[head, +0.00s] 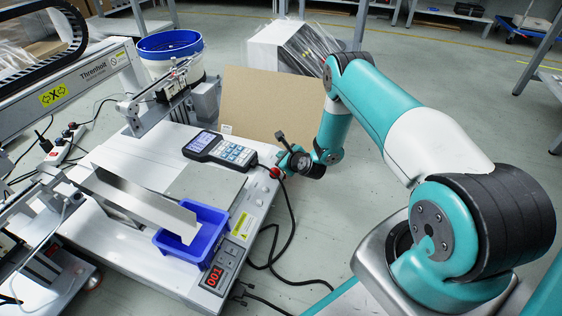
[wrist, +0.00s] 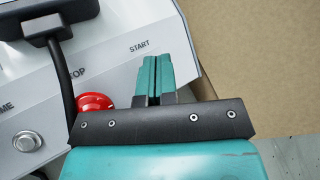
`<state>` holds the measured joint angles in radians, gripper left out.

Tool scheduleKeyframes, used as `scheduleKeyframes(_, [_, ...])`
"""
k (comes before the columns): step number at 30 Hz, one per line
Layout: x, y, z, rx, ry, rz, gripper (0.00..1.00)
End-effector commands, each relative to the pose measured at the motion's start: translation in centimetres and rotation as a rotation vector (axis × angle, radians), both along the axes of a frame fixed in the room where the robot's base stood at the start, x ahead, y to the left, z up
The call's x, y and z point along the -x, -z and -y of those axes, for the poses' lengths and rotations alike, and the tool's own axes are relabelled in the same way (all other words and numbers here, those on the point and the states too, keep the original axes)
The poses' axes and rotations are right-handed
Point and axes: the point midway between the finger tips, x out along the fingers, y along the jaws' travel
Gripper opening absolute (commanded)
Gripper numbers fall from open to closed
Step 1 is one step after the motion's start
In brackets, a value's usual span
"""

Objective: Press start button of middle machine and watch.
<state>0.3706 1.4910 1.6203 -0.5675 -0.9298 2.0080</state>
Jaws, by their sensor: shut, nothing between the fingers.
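The white machine (head: 262,190) stands in the middle left of the head view, with a red button (head: 275,172) at its far right corner. In the wrist view its panel (wrist: 110,45) shows a START label (wrist: 139,46), a partly covered STOP label, a red stop button (wrist: 95,102) and a silver button (wrist: 27,142). My gripper (wrist: 153,62) is shut and empty, its teal fingertips just right of the START label. No start button shows; the fingers may hide it. Contact with the panel cannot be told. In the head view my wrist is beside the machine's far right corner.
A handheld controller (head: 220,149) with a black cable lies on the machine. A blue bin (head: 192,243) sits at its front, under a metal chute (head: 130,200). Cardboard (head: 255,105) stands behind. Cables lie on the floor at right.

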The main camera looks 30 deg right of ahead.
Motion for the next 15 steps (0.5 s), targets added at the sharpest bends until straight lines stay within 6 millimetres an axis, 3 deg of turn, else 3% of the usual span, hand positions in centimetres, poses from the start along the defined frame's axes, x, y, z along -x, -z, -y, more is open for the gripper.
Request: scheduleKeyframes(15, [0.4, -1.2, 0.3, 0.000, 0.000, -0.001, 0.00])
